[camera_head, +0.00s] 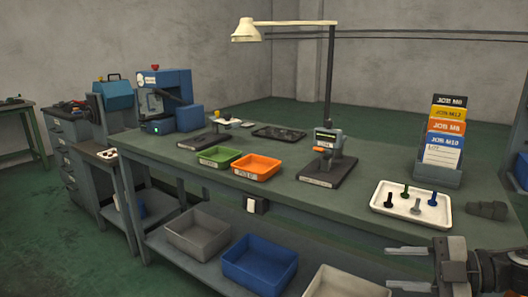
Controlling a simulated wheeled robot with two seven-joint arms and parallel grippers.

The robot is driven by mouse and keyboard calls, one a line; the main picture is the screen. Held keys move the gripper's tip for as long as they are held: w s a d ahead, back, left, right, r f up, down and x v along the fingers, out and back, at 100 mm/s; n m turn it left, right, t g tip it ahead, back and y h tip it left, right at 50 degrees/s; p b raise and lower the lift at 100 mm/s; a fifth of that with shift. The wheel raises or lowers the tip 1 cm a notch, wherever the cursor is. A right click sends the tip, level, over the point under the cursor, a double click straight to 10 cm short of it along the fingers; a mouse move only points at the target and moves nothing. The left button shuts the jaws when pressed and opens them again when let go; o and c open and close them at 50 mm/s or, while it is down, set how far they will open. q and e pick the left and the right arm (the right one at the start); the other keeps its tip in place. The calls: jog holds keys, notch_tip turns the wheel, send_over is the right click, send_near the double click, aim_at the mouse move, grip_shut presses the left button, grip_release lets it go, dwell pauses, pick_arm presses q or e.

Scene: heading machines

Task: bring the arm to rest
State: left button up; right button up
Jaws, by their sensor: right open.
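My right gripper (408,268) comes in at the lower right corner. Its two fingers point left and stand apart, with nothing seen between them. It shows in front of the bench's (385,180) near edge, below the white tray (386,210) in the picture. My left gripper is not in view.
The white tray holds several bolts. A dark grey part (486,209) lies right of it, near the gripper. A card rack (438,175), gauge stand (328,160), green bin (219,157) and orange bin (256,167) stand on the bench. Bins, including a blue one (260,265), sit on the lower shelf.

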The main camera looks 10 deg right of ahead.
jog(key=s+a+f+m+t+h+p, duration=0.1)
jog(key=s+a+f+m+h, duration=0.3)
jog(key=a+f+m, duration=0.5)
jog(key=s+a+f+m+t+h+p, duration=0.1)
jog(key=s+a+f+m+h, duration=0.4)
jog(key=s+a+f+m, duration=0.3)
jog(key=a+f+m, duration=0.1)
jog(key=m, duration=0.1)
jog(key=shift+s+f+m, duration=0.25)
jog(key=shift+f+m, duration=0.05)
dwell(0.4)
